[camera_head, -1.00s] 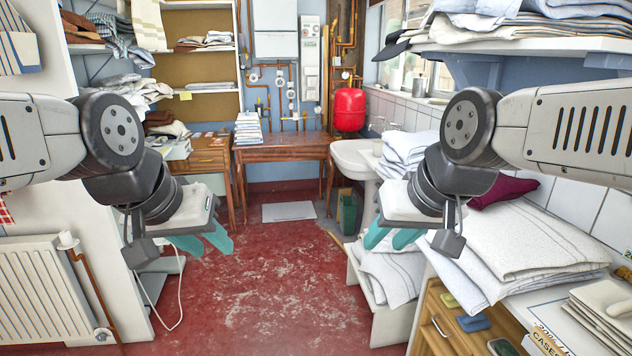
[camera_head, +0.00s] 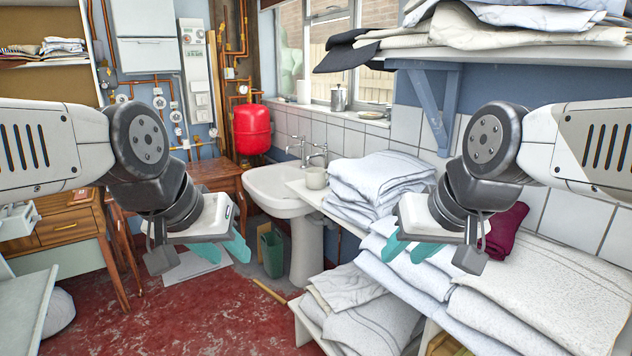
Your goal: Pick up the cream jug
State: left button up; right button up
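A small cream-coloured vessel (camera_head: 316,178), which looks like the cream jug, stands upright on a white ledge (camera_head: 312,194) between the sink and a stack of folded towels. It is small in the view, and I cannot make out a handle or spout clearly. My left gripper (camera_head: 224,253) has teal fingers spread apart with nothing between them; it appears left of and below the jug in the picture. My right gripper (camera_head: 405,254) is also open and empty, right of and below the jug, in front of the folded linen. Neither gripper touches the jug.
The white sink (camera_head: 279,190) with taps is left of the jug. Folded towels (camera_head: 378,182) stand close on its right. More linen (camera_head: 540,285) fills the right front. A metal pot (camera_head: 339,98) is on the windowsill. A green bin (camera_head: 271,252) stands below the sink.

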aim_at(315, 176)
jog(key=k+j+z, duration=0.1)
jog(key=j+z, duration=0.3)
jog(key=j, duration=0.85)
jog(key=i+j+z, duration=0.1)
jog(key=i+j, duration=0.45)
jog(key=i, duration=0.3)
jog(key=i+j+z, duration=0.15)
jog(key=i+j, duration=0.45)
jog(key=i, duration=0.2)
jog(key=i+j+z, duration=0.1)
jog(key=i+j, duration=0.6)
jog(key=i, duration=0.1)
